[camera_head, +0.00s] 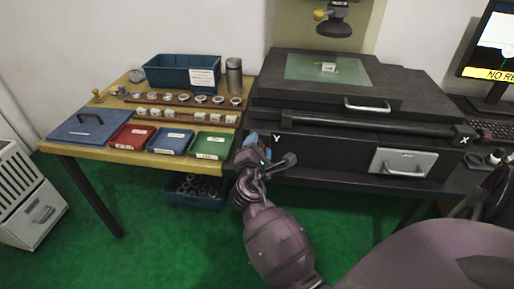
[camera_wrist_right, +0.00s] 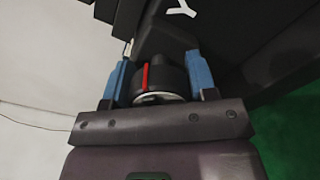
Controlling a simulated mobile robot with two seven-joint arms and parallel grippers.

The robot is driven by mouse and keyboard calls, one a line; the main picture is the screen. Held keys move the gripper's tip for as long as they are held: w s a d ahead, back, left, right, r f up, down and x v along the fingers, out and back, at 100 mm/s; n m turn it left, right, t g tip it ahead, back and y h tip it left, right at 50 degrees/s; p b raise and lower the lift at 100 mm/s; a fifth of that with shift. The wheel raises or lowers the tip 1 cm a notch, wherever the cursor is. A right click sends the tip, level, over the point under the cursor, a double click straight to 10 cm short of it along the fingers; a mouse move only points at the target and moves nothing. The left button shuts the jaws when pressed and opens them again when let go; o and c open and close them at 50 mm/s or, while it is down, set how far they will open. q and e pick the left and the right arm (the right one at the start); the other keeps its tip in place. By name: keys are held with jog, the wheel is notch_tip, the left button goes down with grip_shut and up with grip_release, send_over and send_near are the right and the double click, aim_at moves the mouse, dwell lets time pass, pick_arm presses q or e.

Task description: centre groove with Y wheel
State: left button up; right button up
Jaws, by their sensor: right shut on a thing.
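The Y wheel (camera_wrist_right: 160,76) is a dark knob with a red mark and a pale ring, below the white letter Y in the right wrist view. My right gripper (camera_wrist_right: 160,80) has its blue fingers on either side of the wheel and is shut on it. In the head view the right gripper (camera_head: 258,156) is at the front left corner of the black machine (camera_head: 345,118) and hides most of the wheel. A small pale part (camera_head: 328,67) sits on the greenish glass stage (camera_head: 300,68); its groove is too small to make out. My left gripper is not in view.
A wooden table at left holds red (camera_head: 132,136), blue (camera_head: 170,141) and green (camera_head: 212,145) trays, a blue bin (camera_head: 183,73) and rows of rings. A monitor (camera_head: 492,50) stands at right, partly cut off. A camera head (camera_head: 333,22) hangs above the stage.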

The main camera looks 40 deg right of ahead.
jog(key=shift+m, duration=0.8)
jog(key=o, duration=0.9)
jog(key=shift+o, duration=0.2)
